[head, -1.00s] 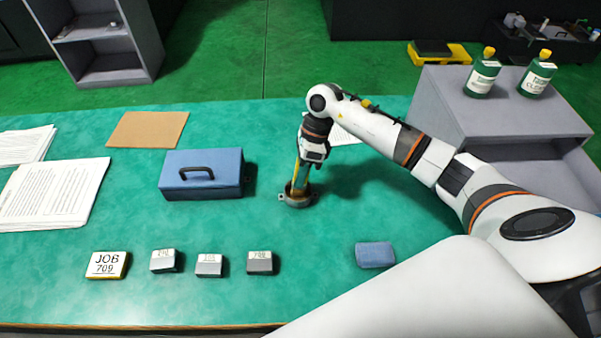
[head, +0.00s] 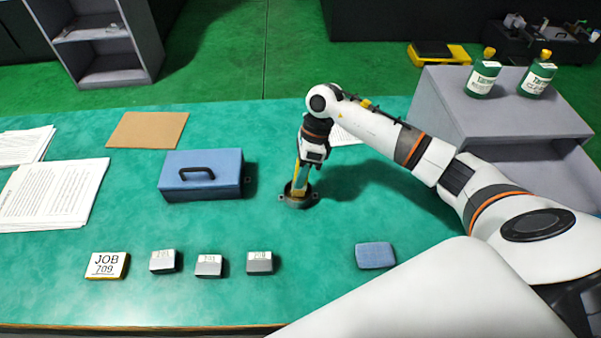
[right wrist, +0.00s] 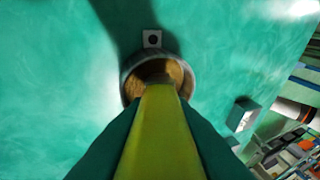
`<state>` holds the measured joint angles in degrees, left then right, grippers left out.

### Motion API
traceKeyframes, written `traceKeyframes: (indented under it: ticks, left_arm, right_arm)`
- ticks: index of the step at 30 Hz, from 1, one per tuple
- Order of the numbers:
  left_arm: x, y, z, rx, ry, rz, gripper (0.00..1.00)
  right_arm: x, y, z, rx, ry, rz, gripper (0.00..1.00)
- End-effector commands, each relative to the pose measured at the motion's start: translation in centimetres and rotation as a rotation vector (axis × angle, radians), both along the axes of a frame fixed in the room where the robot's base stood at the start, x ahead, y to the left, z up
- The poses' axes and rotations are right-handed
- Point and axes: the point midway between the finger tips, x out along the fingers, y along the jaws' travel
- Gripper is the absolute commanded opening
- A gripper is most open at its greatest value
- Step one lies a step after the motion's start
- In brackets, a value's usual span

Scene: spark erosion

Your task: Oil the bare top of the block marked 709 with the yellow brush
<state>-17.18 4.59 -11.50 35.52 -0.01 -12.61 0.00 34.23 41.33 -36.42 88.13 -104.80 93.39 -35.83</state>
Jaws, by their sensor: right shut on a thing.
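My right gripper (head: 304,170) is shut on the yellow brush (head: 298,187) and holds it roughly upright over the small round metal pot (head: 296,204). In the right wrist view the yellow handle (right wrist: 158,140) runs between my fingers (right wrist: 160,108) into the pot (right wrist: 129,85), which has an amber-brown inside. The brush's tip is hidden. Three grey blocks stand at the front: left (head: 163,262), middle (head: 208,266) and right (head: 260,263). Their labels are too small to read surely. The white JOB 709 sign (head: 107,265) stands left of them. My left gripper is out of view.
A blue toolbox (head: 201,179) stands left of the pot. A blue pad (head: 375,255) lies at the front right. Papers (head: 52,195) and a brown board (head: 147,130) lie on the left. Two green bottles (head: 482,77) stand on a grey shelf (head: 500,110). The bench between pot and blocks is clear.

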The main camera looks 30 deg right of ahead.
Motion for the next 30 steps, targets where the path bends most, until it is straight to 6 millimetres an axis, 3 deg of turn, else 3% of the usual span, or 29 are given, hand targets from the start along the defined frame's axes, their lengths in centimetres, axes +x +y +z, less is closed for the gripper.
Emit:
traceKeyframes:
  ticks: [24,30]
  left_arm:
    - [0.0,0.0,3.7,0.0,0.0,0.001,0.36]
    - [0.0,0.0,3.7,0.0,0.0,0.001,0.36]
  right_arm:
    - [0.0,0.0,6.6,0.001,-0.002,0.001,0.0]
    - [0.0,0.0,7.0,0.001,-0.002,0.0,0.0]
